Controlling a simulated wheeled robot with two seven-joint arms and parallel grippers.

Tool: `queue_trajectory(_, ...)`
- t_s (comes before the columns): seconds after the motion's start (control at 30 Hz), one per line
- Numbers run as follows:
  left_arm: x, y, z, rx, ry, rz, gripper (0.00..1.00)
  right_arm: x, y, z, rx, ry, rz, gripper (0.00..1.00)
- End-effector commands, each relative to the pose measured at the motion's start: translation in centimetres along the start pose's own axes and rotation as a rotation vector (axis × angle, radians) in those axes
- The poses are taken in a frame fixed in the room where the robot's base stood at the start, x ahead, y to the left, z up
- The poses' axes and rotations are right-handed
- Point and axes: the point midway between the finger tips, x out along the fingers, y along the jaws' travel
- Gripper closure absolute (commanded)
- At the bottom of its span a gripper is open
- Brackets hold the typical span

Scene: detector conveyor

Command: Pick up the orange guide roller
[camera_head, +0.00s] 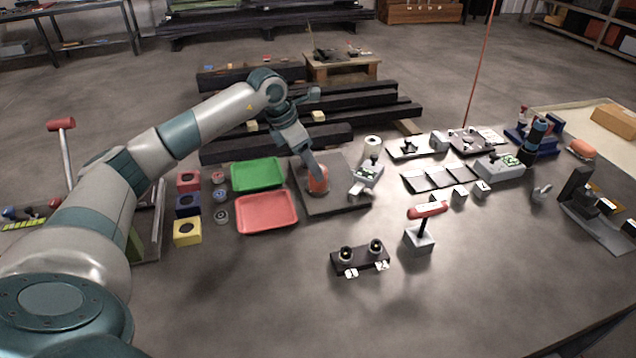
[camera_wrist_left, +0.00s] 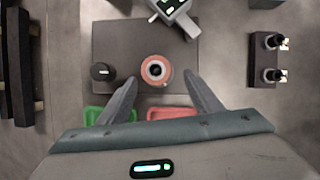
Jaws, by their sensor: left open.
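My left gripper (camera_head: 317,176) reaches down to the roller from above. In the left wrist view the two fingers of my left gripper (camera_wrist_left: 162,85) are spread apart, with the roller ahead of and between their tips. Whether they touch it is not clear. My right gripper is not in view.
A dark round knob (camera_wrist_left: 102,72) stands on the plate beside the roller. A grey device (camera_head: 367,176) with a green display sits at the plate's right edge. A green tray (camera_head: 258,187) and a red tray (camera_head: 267,226) lie to the left. The front table is mostly clear.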

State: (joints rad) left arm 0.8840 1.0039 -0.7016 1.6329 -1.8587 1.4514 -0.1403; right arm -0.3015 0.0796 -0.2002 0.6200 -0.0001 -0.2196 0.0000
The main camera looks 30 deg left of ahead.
Motion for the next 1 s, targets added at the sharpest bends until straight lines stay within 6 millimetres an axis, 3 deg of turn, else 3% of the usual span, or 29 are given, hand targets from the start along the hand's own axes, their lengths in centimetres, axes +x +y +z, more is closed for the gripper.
queue_trajectory(0.5, 0.9, 0.0, 0.1, 0.000, 0.000, -0.001, 0.41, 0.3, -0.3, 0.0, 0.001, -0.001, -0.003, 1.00)
queue_trajectory(1.0, 5.8, 0.6, 0.5, 0.000, 0.000, 0.000, 0.41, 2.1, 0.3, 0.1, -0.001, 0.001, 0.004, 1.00)
